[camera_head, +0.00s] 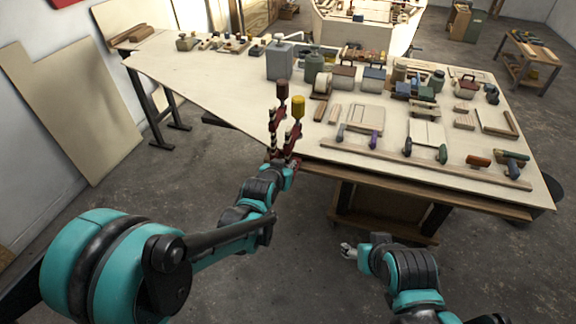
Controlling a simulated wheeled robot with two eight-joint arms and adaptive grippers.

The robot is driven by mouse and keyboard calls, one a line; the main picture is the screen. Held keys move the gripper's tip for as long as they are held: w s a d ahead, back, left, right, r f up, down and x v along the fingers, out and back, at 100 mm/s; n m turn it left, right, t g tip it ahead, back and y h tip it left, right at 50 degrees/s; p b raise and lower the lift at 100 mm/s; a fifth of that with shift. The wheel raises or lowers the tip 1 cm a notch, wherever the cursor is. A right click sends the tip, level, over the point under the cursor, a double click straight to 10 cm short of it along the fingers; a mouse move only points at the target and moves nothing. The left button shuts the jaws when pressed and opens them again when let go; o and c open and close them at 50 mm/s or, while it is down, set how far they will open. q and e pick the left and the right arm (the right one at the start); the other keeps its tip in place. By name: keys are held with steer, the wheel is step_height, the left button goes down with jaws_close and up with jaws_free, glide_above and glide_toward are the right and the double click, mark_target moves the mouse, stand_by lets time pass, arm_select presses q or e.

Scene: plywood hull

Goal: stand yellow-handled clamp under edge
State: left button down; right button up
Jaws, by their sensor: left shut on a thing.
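The plywood table (215,85) holds several tools and blocks, mostly at its middle and right. A long wooden strip (430,165) lies along the front edge.

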arm_select(q)
steer(key=shift+w+d, duration=0.25)
steer(key=shift+w, duration=0.4)
steer(key=shift+w+d, duration=0.2)
steer(key=shift+w, duration=0.5)
steer(key=shift+w+d, duration=0.25)
steer(key=shift+w, duration=0.4)
steer(key=shift+w+d+b, duration=0.1)
steer(key=shift+w+d, duration=0.15)
steer(key=shift+w, duration=0.55)
steer(key=shift+w+d+b, duration=0.1)
steer(key=shift+w+d, duration=0.15)
steer(key=shift+w, duration=0.55)
steer(key=shift+w+d+b, duration=0.1)
steer(key=shift+w+d, duration=0.15)
steer(key=shift+w, duration=0.55)
steer(key=c, duration=1.6)
jaws_free()
steer(key=shift+o, duration=0.2)
steer(key=shift+s, duration=0.1)
